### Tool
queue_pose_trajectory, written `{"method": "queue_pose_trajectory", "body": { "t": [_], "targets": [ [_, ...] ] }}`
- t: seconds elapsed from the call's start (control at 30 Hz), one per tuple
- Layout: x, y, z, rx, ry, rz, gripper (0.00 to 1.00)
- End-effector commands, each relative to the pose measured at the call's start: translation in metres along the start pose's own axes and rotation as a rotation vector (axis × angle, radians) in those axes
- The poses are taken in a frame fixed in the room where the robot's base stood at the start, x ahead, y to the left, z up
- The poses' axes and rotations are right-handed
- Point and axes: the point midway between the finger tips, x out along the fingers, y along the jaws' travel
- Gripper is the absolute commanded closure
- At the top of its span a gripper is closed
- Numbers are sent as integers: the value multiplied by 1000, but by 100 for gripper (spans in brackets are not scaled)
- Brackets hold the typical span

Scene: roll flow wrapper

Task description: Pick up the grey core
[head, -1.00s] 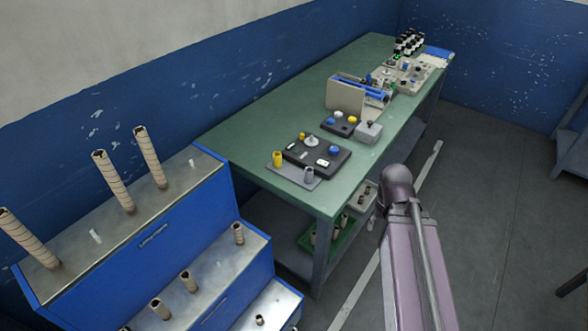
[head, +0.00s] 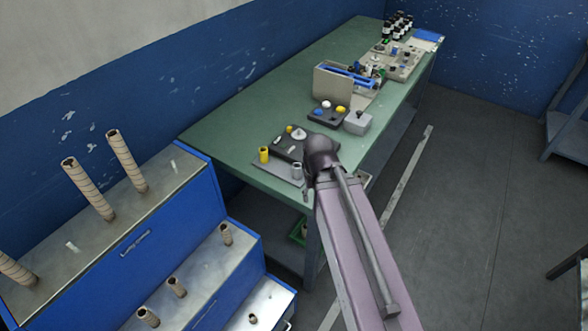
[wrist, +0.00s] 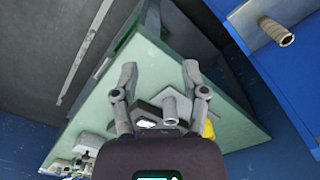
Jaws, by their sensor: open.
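The grey core (head: 297,170) stands upright on a thin grey plate (head: 268,170) near the front corner of the green table, next to the yellow core (head: 264,155). In the wrist view the grey core (wrist: 171,107) shows between the open fingers of my gripper (wrist: 160,72), right of centre. The fingers are apart and nothing is between their tips; the core appears to be below them, not touched. The yellow core (wrist: 209,130) is partly hidden behind the right finger. In the head view my arm covers part of the black tray, and my gripper is hidden.
A black tray (head: 284,151) with small parts lies behind the cores. A second dark tray (head: 323,120) and a grey box (head: 357,122) stand farther back. A blue stepped rack (head: 170,225) with brown cores stands left of the green table (head: 225,125).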

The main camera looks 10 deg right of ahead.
Motion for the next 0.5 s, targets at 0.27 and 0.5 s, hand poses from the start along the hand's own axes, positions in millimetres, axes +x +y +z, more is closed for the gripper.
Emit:
{"method": "queue_pose_trajectory", "body": {
  "t": [0.27, 0.5],
  "targets": [
    [0, 0, 0, 0, 0, 0, 43],
    [-4, 0, -13, 29, 0, 0, 9]
  ]
}}
